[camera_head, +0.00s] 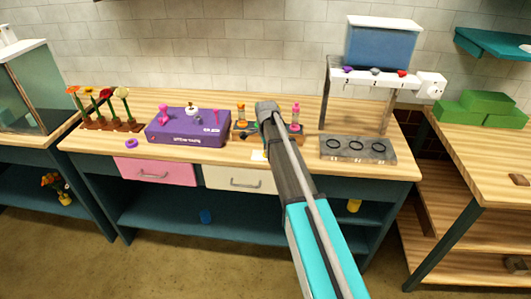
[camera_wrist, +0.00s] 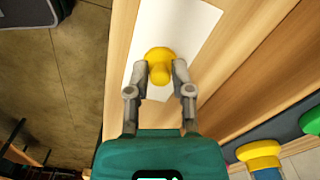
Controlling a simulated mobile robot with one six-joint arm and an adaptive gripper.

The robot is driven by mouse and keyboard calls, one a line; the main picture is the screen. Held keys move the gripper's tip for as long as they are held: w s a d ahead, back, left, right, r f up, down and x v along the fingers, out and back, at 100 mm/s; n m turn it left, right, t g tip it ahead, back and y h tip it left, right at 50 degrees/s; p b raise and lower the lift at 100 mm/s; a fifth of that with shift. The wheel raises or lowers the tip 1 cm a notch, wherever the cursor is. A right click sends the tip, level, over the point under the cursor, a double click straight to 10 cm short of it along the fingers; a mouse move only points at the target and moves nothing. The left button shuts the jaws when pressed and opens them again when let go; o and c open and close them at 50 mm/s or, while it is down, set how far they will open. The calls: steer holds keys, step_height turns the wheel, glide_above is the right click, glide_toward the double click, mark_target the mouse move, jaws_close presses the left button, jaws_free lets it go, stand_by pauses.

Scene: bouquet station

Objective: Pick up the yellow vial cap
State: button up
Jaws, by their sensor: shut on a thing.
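The yellow vial cap (camera_wrist: 160,53) shows in the wrist view over a white card (camera_wrist: 196,22) on the wooden counter. It has a wide round head and a narrower stub toward me. My gripper (camera_wrist: 160,72) has one grey fingertip on each side of the cap and is shut on it. Whether the cap touches the card or is just above it, I cannot tell. In the head view my arm reaches over the counter's front edge and hides the cap. A corner of the white card (camera_head: 258,155) shows beside my arm.
A purple box (camera_head: 187,140) and a flower rack (camera_head: 108,126) stand left on the counter. A grey tray with rings (camera_head: 357,160) and a frame with a blue tank (camera_head: 380,47) stand right. A yellow-topped blue vial (camera_wrist: 259,153) is at lower right in the wrist view.

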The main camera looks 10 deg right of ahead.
steer(key=shift+c, duration=0.2)
steer(key=shift+r, duration=0.15)
jaws_close()
step_height(320, 180, up, 3)
steer(key=p, duration=0.3)
steer(key=shift+w, duration=0.1)
steer(key=s+r+p, duration=0.9)
steer(key=s+p, duration=0.1)
steer(key=s, duration=0.4)
steer(key=shift+d+r, duration=0.25)
steer(key=shift+d, duration=0.2)
step_height(320, 180, down, 2)
steer(key=b, duration=0.2)
steer(key=shift+f+b, duration=0.25)
steer(key=shift+b, duration=0.05)
